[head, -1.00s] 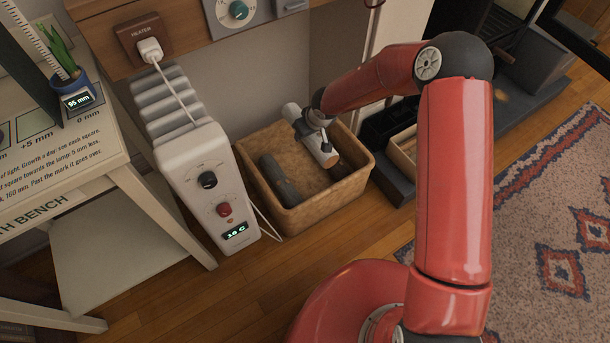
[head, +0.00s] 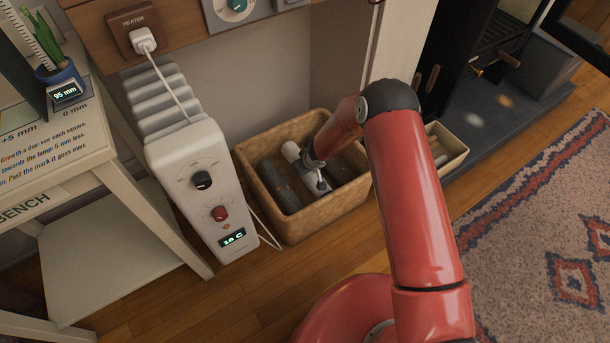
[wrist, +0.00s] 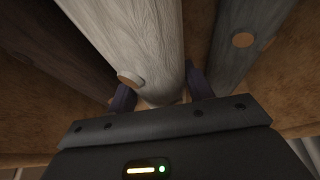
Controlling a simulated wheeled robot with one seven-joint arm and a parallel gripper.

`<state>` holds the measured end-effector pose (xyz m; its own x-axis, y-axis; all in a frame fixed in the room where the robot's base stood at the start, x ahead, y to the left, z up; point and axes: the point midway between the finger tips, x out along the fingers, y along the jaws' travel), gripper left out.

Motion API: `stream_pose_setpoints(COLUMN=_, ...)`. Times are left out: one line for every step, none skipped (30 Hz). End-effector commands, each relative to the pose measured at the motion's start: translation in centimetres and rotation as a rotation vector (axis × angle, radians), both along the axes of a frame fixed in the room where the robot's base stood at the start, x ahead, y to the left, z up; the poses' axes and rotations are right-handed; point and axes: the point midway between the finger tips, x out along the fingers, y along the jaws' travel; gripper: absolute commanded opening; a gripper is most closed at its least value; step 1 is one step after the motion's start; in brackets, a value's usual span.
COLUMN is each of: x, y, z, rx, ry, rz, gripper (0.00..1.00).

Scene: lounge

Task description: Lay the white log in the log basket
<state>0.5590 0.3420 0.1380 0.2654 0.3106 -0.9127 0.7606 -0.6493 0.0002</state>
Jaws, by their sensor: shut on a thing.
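The white log (head: 291,152) is inside the tan woven log basket (head: 328,215), between a dark log (head: 279,187) on its left and another log (head: 340,170) on its right. In the wrist view the white log (wrist: 140,40) runs away from me between the dark fingers of my gripper (wrist: 160,92), with a short cut stub on its side. My gripper (head: 317,178) is low in the basket and shut on the white log. Part of the log is hidden by my arm and gripper. I cannot tell whether it touches the basket floor.
A white heater (head: 192,180) with a cord stands close to the basket's left. A labelled bench (head: 75,180) is farther left. A small open box (head: 450,150) and the dark stove hearth (head: 510,115) lie to the right. Wooden floor (head: 255,290) is clear in front.

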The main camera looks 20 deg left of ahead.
Motion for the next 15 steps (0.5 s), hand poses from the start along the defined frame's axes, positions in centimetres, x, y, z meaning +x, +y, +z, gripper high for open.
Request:
stream_pose_setpoints(x=-0.1, y=0.1, z=-1.2, rx=-0.003, ry=0.000, rz=0.004, gripper=0.11)
stream_pose_setpoints(x=-0.1, y=0.1, z=-1.7, rx=-0.002, ry=-0.001, rz=0.004, gripper=0.11)
stream_pose_setpoints(x=-0.1, y=0.1, z=-2.3, rx=-0.002, ry=0.000, rz=0.003, gripper=0.11)
stream_pose_setpoints(x=-0.1, y=0.1, z=-2.7, rx=-0.002, ry=0.000, rz=0.003, gripper=0.11)
stream_pose_setpoints(x=-0.1, y=0.1, z=-2.9, rx=-0.002, ry=-0.001, rz=0.001, gripper=0.11)
stream_pose_setpoints(x=0.0, y=0.1, z=-3.1, rx=-0.001, ry=-0.001, rz=0.002, gripper=0.11)
stream_pose_setpoints(x=0.0, y=0.1, z=-3.2, rx=-0.001, ry=-0.001, rz=0.002, gripper=0.11)
stream_pose_setpoints(x=0.0, y=0.1, z=-3.2, rx=0.000, ry=-0.001, rz=0.002, gripper=0.11)
stream_pose_setpoints(x=0.0, y=0.1, z=-3.2, rx=0.000, ry=-0.001, rz=0.001, gripper=0.11)
stream_pose_setpoints(x=0.0, y=0.1, z=-3.1, rx=0.000, ry=-0.001, rz=0.001, gripper=0.11)
stream_pose_setpoints(x=0.0, y=0.1, z=-3.1, rx=0.001, ry=-0.001, rz=0.000, gripper=0.11)
stream_pose_setpoints(x=0.0, y=0.1, z=-3.1, rx=0.001, ry=-0.001, rz=0.000, gripper=0.11)
stream_pose_setpoints(x=0.0, y=0.1, z=-3.1, rx=0.001, ry=-0.001, rz=0.000, gripper=0.11)
stream_pose_setpoints(x=0.0, y=0.1, z=-3.1, rx=0.001, ry=-0.001, rz=0.000, gripper=0.11)
stream_pose_setpoints(x=0.0, y=0.0, z=-3.2, rx=0.001, ry=-0.001, rz=0.000, gripper=0.11)
